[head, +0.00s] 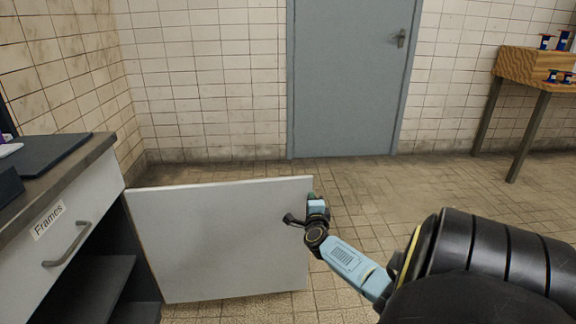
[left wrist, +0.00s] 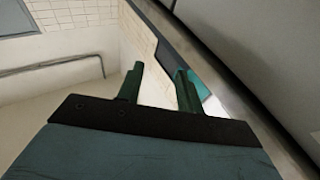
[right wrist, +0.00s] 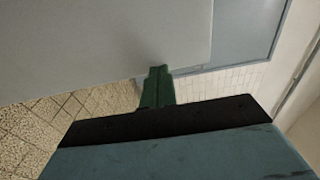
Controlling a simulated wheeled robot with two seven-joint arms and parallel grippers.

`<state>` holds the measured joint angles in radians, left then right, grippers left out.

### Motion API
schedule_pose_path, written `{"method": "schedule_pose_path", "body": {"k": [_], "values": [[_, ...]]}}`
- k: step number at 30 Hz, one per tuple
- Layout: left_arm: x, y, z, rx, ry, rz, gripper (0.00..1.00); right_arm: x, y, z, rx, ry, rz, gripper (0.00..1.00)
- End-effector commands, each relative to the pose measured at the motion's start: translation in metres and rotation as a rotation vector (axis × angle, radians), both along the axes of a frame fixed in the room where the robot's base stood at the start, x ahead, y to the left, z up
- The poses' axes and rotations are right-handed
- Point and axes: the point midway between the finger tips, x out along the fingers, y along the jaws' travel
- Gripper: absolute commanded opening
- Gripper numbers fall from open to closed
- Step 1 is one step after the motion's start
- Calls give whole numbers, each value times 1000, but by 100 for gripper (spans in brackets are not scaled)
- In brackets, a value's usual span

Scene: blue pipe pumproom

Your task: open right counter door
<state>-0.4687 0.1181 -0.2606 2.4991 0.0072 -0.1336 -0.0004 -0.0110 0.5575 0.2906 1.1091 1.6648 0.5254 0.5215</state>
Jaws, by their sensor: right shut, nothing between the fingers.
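The white counter door (head: 220,240) stands swung out from the dark counter (head: 100,270) at the left, far out to the right, with the shelves inside exposed. My right gripper (head: 313,198) is at the door's free edge. In the right wrist view its green fingers (right wrist: 157,87) are together and empty, overlapping the edge of the pale door panel (right wrist: 100,45). I cannot tell whether they touch it. The door's handle does not show. My left gripper (left wrist: 160,85) is seen only in the left wrist view; its fingers are apart with nothing between them.
A drawer labelled "Frames" (head: 88,210) with a curved handle is above the open compartment. A grey room door (head: 350,80) is in the tiled back wall. A wooden table (head: 535,68) stands at the far right. The tiled floor (head: 420,190) beyond the door is clear.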

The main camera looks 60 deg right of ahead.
Motion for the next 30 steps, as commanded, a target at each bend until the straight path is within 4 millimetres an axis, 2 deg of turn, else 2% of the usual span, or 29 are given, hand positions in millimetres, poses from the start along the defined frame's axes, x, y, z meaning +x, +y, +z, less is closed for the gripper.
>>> {"method": "schedule_pose_path", "body": {"k": [6,15,26,30], "values": [[-6,-1,15,-32,-94,-6,36,-1,-13,0,0,-1,-12,0],[-8,-1,19,-39,-117,-7,36,-2,-16,0,1,-1,-14,0],[-6,-1,18,-33,-101,-7,36,-2,-13,1,1,-1,-13,0],[0,0,1,0,1,1,36,-2,-8,1,1,-1,-9,0]]}}
